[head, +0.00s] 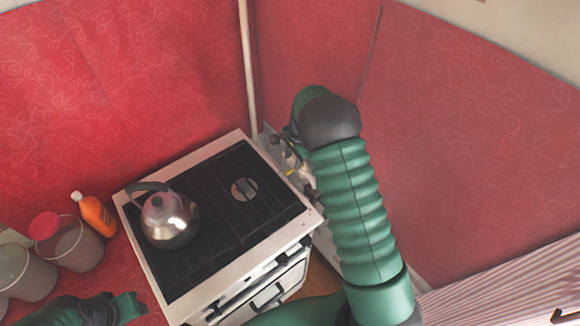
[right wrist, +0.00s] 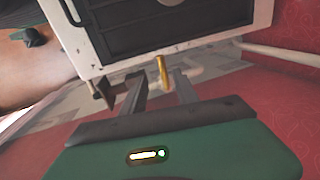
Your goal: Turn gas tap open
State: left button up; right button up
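The gas tap shows in the right wrist view as a small upright brass-yellow handle (right wrist: 162,72) by a white pipe (right wrist: 187,73), just beyond the edge of the stove. My right gripper (right wrist: 160,84) is open, its two grey fingers pointing at the tap. The handle appears in the gap between the fingertips, with space on both sides; I cannot tell how deep it sits. In the head view my right arm reaches into the corner beside the stove and its wrist hides most of that hand. My left gripper (head: 115,308) is at the lower left, its fingers unclear.
The stove (head: 128,213) carries a steel kettle (head: 168,220). An orange bottle (head: 94,216) and several buckets, one with a red item (head: 44,226), stand to its left. A pale vertical pipe (head: 247,70) runs up the corner. Red patterned walls close the space behind and right.

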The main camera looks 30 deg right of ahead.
aim_at(291, 170)
jog(key=x, duration=0.5)
jog(key=p+x, duration=0.1)
jog(key=x, duration=0.2)
jog(key=shift+w+d, duration=0.35)
jog(key=shift+s+f, duration=0.1)
jog(key=shift+f, duration=0.2)
jog(key=shift+s+a+r, duration=0.15)
jog(key=shift+a, duration=0.1)
jog(key=c, duration=0.7)
grip_shut()
jog(key=shift+w+d+r, duration=0.1)
jog(key=shift+w+d, duration=0.15)
